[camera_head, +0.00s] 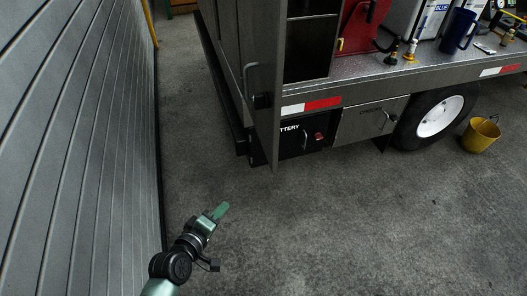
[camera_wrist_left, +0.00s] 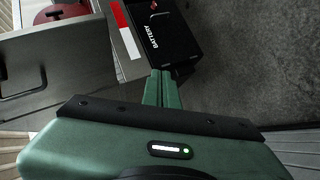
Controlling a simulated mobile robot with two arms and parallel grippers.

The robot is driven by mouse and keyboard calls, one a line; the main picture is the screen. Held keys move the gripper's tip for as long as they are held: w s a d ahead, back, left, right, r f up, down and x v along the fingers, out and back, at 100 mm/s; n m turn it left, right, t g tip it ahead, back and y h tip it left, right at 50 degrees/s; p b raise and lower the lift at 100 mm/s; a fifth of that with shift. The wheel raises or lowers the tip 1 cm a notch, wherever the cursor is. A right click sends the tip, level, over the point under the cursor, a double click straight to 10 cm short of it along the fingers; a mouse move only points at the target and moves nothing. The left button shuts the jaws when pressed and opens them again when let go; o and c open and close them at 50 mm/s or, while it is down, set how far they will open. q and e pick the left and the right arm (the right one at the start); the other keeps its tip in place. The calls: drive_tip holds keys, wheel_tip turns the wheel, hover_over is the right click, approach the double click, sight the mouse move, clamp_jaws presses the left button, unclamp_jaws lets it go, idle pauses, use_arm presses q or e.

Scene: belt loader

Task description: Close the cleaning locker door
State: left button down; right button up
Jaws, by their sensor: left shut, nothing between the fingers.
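The locker door (camera_head: 262,50) is a tall dark grey panel with a bar handle (camera_head: 251,79). It stands open at the corner of the truck, swung out from the locker opening (camera_head: 308,48), whose dark inside shows to its right. In the left wrist view a grey panel (camera_wrist_left: 75,65) with a dark handle (camera_wrist_left: 31,88) is at the left and looks like this door. My left gripper (camera_head: 220,211) is shut and empty, low over the floor in front of the door and apart from it. It shows in the left wrist view (camera_wrist_left: 161,88). My right gripper is out of view.
A ribbed grey wall (camera_head: 80,150) runs along the left. Below the deck are a black battery box (camera_head: 300,140), a grey drawer (camera_head: 368,122) and a wheel (camera_head: 438,117). A yellow bucket (camera_head: 481,135) stands at the right. The concrete floor in front is clear.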

use_arm(q)
drive_tip(key=d+r+n+t+h+b, duration=0.2)
drive_tip(key=d+r+t+h, duration=0.15)
drive_tip(key=r, duration=1.55)
drive_tip(key=p, duration=0.3)
approach(272, 131)
drive_tip(key=w+d, duration=0.1)
drive_tip(key=w, duration=0.4)
drive_tip(key=shift+d+h+p, duration=0.25)
drive_tip(key=shift+d+p, duration=0.1)
drive_tip(key=shift+d, duration=0.55)
drive_tip(key=shift+w, duration=0.1)
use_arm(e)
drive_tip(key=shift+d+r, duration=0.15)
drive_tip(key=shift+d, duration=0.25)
use_arm(q)
drive_tip(key=shift+n, duration=0.3)
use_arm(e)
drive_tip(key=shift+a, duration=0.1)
